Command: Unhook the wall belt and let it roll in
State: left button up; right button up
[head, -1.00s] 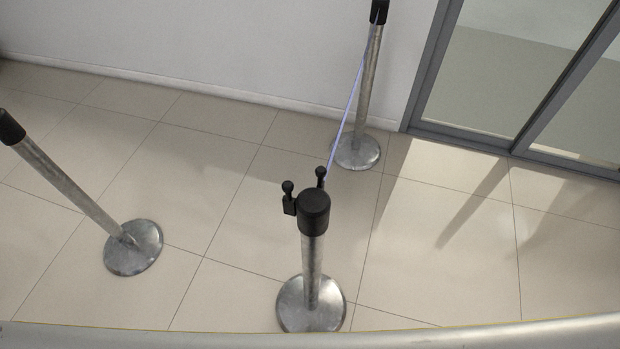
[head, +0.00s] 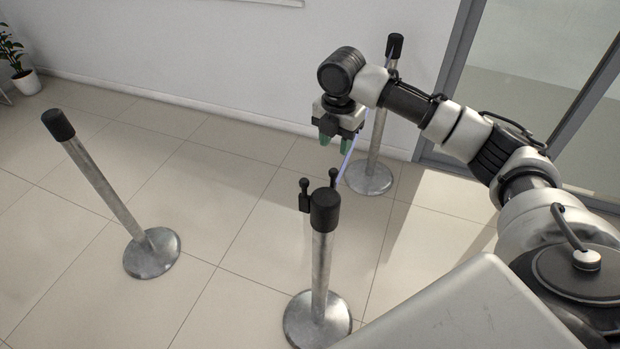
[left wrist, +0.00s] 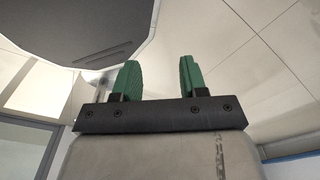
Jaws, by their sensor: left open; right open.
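The thin blue-violet belt (head: 347,163) is stretched between the near post (head: 321,265) and the far post by the wall (head: 377,140). The near post's black head (head: 325,208) has two small knobbed black pieces behind it; one (head: 304,195) stands at its left, the other (head: 333,178) at the belt's end. My right gripper (head: 336,142) is open, its green fingers pointing down above and behind the near post's head, and looks empty. It and its arm hide part of the belt and far post. My left gripper (left wrist: 158,72) is open and empty in the left wrist view.
Another post (head: 95,185) stands at the left with no belt seen on it. A potted plant (head: 27,82) is by the wall at far left. A grey-framed glass door (head: 455,80) is at the right. Tiled floor between the posts is clear.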

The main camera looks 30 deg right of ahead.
aim_at(334, 170)
notch_tip(334, 170, down, 5)
jog(key=shift+w+d+r+p, duration=0.1)
jog(key=shift+w+p, duration=0.05)
jog(key=shift+p, duration=0.4)
notch_tip(334, 170, down, 5)
jog(key=shift+r+p, duration=0.1)
jog(key=shift+p, duration=0.3)
jog(key=shift+f, duration=0.6)
pick_arm(q)
jog(key=shift+w+d+r, duration=0.1)
jog(key=shift+w+r, duration=0.1)
jog(key=shift+r, duration=0.35)
jog(key=shift+w+d+r, duration=0.1)
jog(key=shift+w+r, duration=0.1)
jog(key=shift+r, duration=0.3)
jog(key=shift+a, duration=0.1)
pick_arm(e)
grip_shut()
